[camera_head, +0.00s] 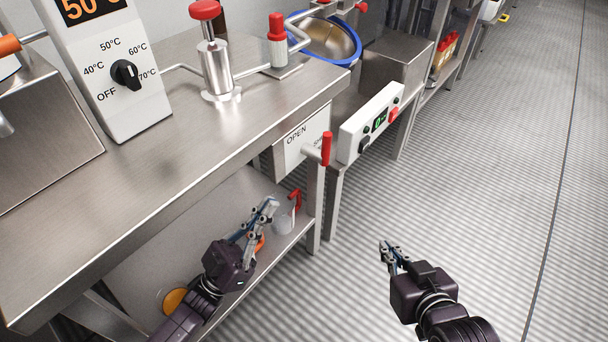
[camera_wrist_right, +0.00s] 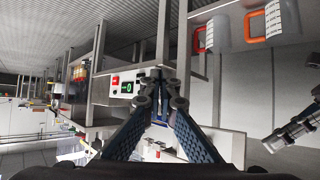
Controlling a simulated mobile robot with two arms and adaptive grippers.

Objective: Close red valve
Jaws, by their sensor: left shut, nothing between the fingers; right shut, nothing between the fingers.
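A lever with a red grip (camera_head: 326,148) sticks out at the front of the table corner, beside a white plate (camera_head: 303,140) marked OPEN; the rest of the plate's lettering is partly hidden. I take this lever as the red valve. My left gripper (camera_head: 268,208) is shut and empty, below the table top by the lower shelf, left of and below the lever. My right gripper (camera_head: 386,250) is shut and empty over the floor, right of and below the lever. Its fingers also show in the right wrist view (camera_wrist_right: 160,80), apart from anything.
A control box (camera_head: 370,122) with a green display and red button stands right of the lever. Jugs with a red handle (camera_head: 295,198) and an orange handle (camera_wrist_right: 264,25) sit on the lower shelf. The steel table (camera_head: 150,190) is at left; the floor at right is clear.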

